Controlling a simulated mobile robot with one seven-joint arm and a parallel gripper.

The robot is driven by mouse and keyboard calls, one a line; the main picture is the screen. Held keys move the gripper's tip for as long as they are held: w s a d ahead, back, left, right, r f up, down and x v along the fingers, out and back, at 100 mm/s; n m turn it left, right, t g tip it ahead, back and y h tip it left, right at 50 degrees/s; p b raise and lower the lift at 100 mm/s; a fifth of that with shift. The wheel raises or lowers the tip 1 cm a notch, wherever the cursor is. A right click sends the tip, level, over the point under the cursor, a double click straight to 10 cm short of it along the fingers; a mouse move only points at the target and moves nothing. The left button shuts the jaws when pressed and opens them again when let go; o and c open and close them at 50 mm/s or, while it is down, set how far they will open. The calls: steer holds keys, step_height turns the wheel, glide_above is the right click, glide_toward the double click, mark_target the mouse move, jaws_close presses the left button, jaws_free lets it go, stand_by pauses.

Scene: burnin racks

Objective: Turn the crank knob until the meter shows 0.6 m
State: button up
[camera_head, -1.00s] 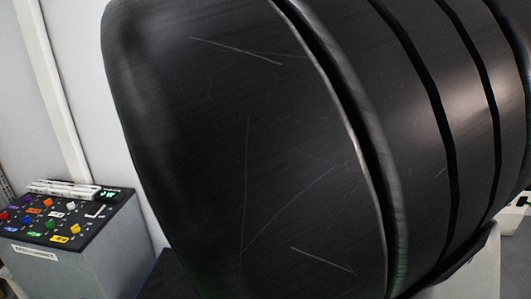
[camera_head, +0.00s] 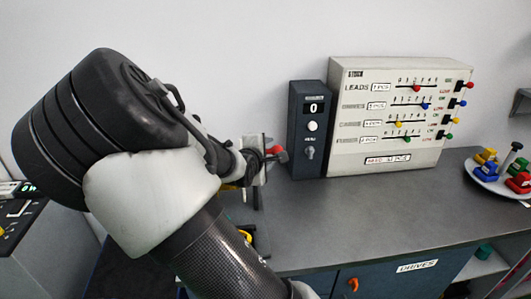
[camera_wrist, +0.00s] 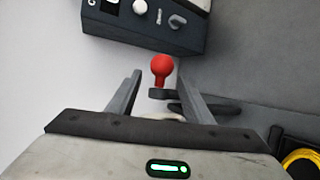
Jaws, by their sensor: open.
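The crank knob is a red ball (camera_wrist: 161,66) on a short dark crank arm (camera_wrist: 160,94) in the wrist view. My gripper (camera_wrist: 158,82) is open, with one finger on each side of the crank arm. The knob lies between or just beyond the fingertips; contact cannot be told. In the head view the red knob (camera_head: 275,150) shows just left of a dark box (camera_head: 309,165), and my arm hides most of the crank mechanism. The box display (camera_head: 314,108) reads 0; I cannot tell if it is the meter.
A cream panel (camera_head: 350,85) with coloured sliders stands behind on the grey counter (camera_head: 400,200). A plate (camera_head: 480,178) of coloured pieces is at the right. A yellow coil (camera_wrist: 300,160) lies near my gripper. The counter's middle is clear.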

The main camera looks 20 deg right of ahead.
steer(key=shift+w+d+f, duration=0.15)
steer(key=shift+w, duration=0.1)
steer(key=c, duration=1.1)
steer(key=shift+o, duration=0.2)
steer(key=shift+w+d+f+b, duration=0.15)
steer(key=shift+w+b, duration=0.1)
steer(key=shift+w, duration=0.35)
steer(key=shift+w+d+f+b, duration=0.1)
steer(key=shift+w+d+b, duration=0.1)
steer(key=shift+w, duration=0.4)
steer(key=shift+w+f, duration=0.1)
steer(key=shift+w+f+b, duration=0.45)
steer(key=shift+w+b, duration=0.15)
steer(key=shift+b, duration=0.25)
